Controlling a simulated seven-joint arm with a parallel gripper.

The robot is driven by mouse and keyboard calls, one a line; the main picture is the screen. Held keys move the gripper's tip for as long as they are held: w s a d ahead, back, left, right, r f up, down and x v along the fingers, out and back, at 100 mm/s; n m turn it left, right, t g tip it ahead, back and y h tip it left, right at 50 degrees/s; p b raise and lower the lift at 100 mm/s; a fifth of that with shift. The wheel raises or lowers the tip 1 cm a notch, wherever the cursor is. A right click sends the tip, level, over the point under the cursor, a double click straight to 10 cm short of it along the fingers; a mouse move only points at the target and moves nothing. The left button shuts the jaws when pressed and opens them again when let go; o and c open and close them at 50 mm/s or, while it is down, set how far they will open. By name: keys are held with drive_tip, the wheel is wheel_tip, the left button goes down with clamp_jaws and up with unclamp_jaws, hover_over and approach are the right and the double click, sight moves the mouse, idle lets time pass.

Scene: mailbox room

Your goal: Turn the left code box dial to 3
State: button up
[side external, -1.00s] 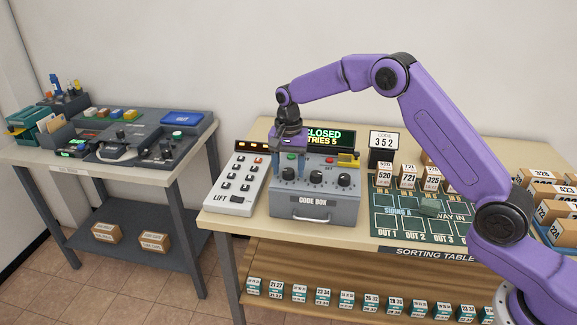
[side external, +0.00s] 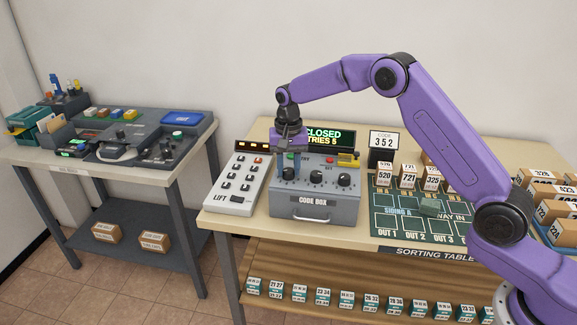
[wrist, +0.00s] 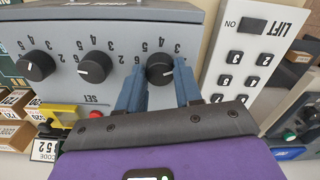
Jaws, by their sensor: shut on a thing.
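The grey code box (side external: 312,207) stands on the sorting table with three black dials on its sloped top. My gripper (side external: 288,163) points down at the left dial (side external: 288,174). In the wrist view, which is upside down, that dial (wrist: 160,68) is at the right of the row, between my two blue fingers (wrist: 158,88). The fingers are shut on it. The middle dial (side external: 316,177) and right dial (side external: 344,180) are free of the gripper.
The keypad labelled LIFT (side external: 240,183) stands close left of the code box. A display (side external: 330,138) behind reads CLOSED, TRIES 5. A yellow part (side external: 347,160) sits at the box's back right. A card (side external: 384,141) reads CODE 352. Several parcels (side external: 408,174) stand to the right.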

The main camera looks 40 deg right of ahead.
sight(288, 170)
drive_tip(key=n, duration=0.5)
idle(0.5)
drive_tip(key=o, duration=1)
drive_tip(key=shift+o, duration=0.2)
wheel_tip(288, 170, up, 17)
drive_tip(key=shift+r, duration=0.2)
